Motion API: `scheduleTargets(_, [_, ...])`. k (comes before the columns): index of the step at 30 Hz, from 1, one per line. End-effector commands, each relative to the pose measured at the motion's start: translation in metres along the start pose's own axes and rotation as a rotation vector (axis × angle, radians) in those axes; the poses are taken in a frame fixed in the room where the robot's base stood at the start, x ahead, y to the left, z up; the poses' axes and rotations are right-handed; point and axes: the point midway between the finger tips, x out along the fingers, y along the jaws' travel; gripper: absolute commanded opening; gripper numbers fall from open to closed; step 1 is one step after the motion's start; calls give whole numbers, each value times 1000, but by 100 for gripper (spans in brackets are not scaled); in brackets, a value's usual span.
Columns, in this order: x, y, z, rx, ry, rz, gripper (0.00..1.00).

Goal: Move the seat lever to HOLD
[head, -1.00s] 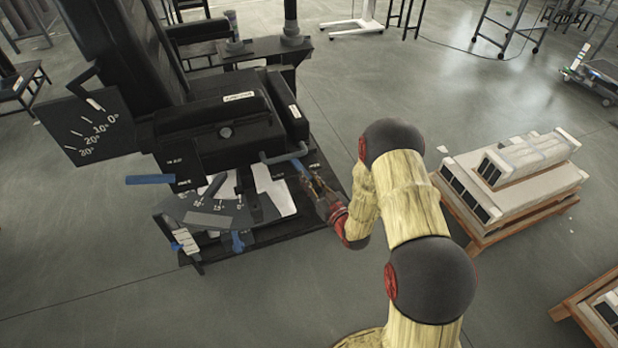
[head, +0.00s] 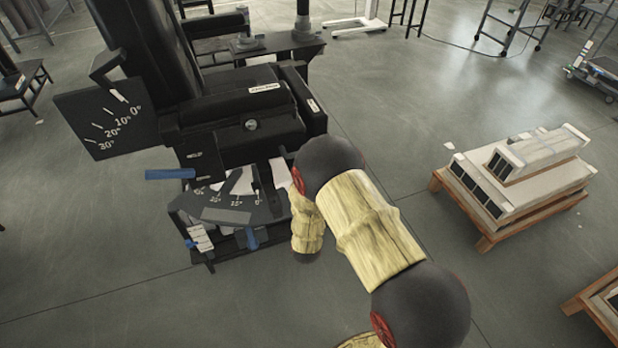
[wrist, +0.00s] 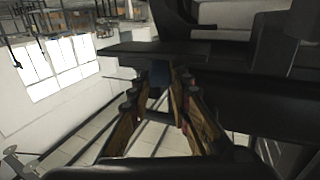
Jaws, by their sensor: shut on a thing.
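In the head view my gripper is hidden behind my own arm, at the right side of the black chair unit (head: 215,150). In the wrist view my gripper (wrist: 158,84) has its two fingers closed in on a dark blue lever handle (wrist: 158,72), just below a black plate edge. In the head view that lever is hidden by my arm, and I cannot tell its position or read any HOLD mark. Another blue handle (head: 170,174) sticks out on the unit's left side.
An angle plate (head: 105,118) marked in degrees stands at the left. A lower dial (head: 228,205) carries more markings, with a blue knob (head: 252,238) beneath. Wooden pallets with white blocks (head: 515,172) stand to the right. The floor between is clear.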

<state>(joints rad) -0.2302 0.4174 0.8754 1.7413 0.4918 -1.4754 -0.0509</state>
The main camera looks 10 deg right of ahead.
Motion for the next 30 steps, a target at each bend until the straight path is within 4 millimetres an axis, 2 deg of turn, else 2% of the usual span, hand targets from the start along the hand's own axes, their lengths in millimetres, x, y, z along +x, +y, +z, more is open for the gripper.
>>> scheduleTargets(15, [1,-1,-1,1,2,17,0])
scheduleTargets(16, [1,-1,-1,1,2,17,20])
scheduleTargets(25, [1,0,-1,1,1,18,37])
scheduleTargets(30, [1,0,0,0,1,18,38])
